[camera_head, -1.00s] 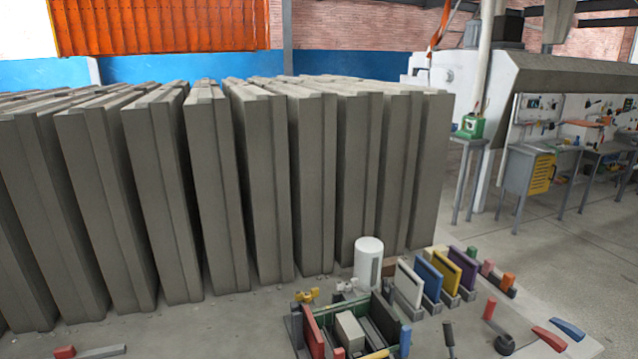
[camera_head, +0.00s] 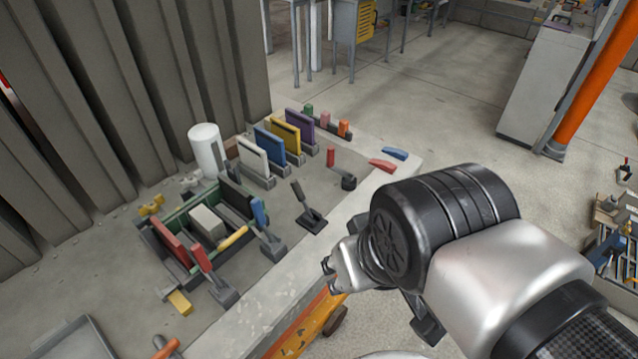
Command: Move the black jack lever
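The black jack lever (camera_head: 304,200) stands on a dark base plate on the grey bench, tilted to the left, in the middle of the view. My gripper (camera_head: 330,277) is nearer the camera, below and a little right of the lever, by the bench's front edge. Its two dark fingertips look apart, with nothing between them. It does not touch the lever. A blue-handled lever (camera_head: 260,219) and a red-handled lever (camera_head: 205,262) stand to the left of the black one. A red-handled lever with a round black base (camera_head: 331,160) is behind it on the right.
A green-framed mould (camera_head: 160,247) with panels and a grey block is left of the levers. White, blue, yellow and purple panels (camera_head: 298,129) stand in a row behind. A white cylinder (camera_head: 205,150) and tall grey slabs (camera_head: 90,110) are at back left.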

